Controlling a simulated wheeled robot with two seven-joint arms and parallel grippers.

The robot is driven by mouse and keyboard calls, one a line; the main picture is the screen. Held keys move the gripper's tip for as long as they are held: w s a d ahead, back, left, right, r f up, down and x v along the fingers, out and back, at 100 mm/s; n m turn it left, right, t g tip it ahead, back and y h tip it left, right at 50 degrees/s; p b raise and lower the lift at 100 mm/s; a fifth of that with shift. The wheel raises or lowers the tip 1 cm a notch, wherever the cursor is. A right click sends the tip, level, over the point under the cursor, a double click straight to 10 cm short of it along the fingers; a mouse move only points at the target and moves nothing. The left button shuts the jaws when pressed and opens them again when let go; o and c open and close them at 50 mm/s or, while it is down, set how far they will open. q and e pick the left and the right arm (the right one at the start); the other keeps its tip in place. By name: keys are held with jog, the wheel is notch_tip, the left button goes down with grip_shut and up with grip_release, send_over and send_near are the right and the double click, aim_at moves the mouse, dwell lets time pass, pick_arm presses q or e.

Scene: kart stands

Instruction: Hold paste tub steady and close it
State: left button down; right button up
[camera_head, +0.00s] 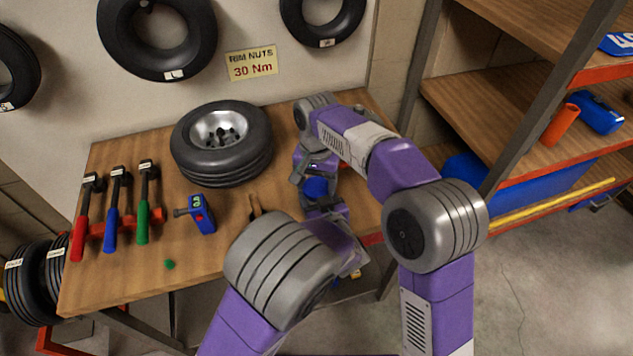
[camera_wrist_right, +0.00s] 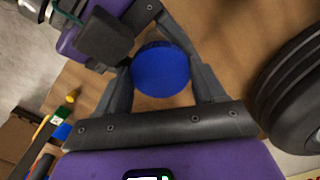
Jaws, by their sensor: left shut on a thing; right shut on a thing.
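The paste tub's round blue lid (camera_head: 316,187) shows between my two grippers over the right part of the workbench. In the right wrist view, the lid (camera_wrist_right: 162,70) is seen from above, and the tub body below it is hidden. My right gripper (camera_wrist_right: 165,75) has one finger on each side of the lid and is shut on it. My left gripper (camera_head: 322,204) comes in from the near side, low at the tub, and is shut on it. Its fingertips are mostly hidden. I cannot tell whether the lid is fully seated.
A wheel with tyre (camera_head: 222,143) lies on the wooden bench (camera_head: 130,270), left of my grippers. A blue tool (camera_head: 202,213), red, blue and green hammers (camera_head: 113,210) and a small green piece (camera_head: 169,264) lie further left. Shelves (camera_head: 500,115) stand at the right.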

jog(key=o, duration=1)
jog(key=shift+r, duration=2.25)
